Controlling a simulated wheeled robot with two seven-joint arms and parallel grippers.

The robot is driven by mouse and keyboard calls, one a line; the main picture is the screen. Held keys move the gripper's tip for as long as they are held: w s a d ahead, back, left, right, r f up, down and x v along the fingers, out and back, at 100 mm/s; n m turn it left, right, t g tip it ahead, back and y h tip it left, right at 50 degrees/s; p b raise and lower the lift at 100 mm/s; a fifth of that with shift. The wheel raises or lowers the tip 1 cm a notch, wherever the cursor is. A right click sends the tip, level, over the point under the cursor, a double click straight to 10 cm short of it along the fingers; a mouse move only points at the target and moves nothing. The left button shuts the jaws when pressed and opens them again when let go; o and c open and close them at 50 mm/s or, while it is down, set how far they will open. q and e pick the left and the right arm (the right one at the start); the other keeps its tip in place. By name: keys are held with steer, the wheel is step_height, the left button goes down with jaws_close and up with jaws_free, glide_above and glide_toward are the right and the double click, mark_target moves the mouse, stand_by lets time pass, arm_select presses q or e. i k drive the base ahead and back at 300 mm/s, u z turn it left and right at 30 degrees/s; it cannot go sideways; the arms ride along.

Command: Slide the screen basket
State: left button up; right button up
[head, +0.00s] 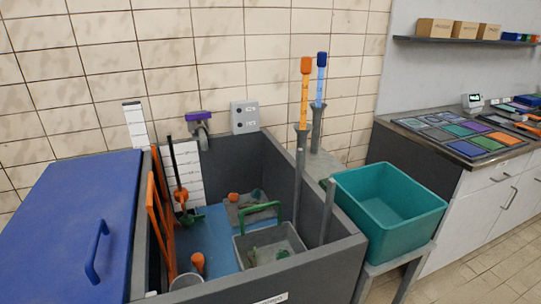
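A grey basket (236,255) with a raised green handle (260,213), which I take to be the screen basket, sits low inside the dark grey tank (335,262). Small green and brownish pieces lie in the basket. It is near the tank's front wall, right of the middle, and the wall hides its lower front. Neither my left nor my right gripper shows in the head view.
A blue lid with a handle (97,252) lies left of the tank. An orange rack (160,215) and a metal cup (187,281) stand inside on the left. Two upright tools (304,90) rise at the right. A teal bin (395,215) stands beside the tank.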

mark_target(268, 241)
steer(key=u, duration=1.35)
steer(key=k, duration=0.4)
steer(key=z, duration=0.3)
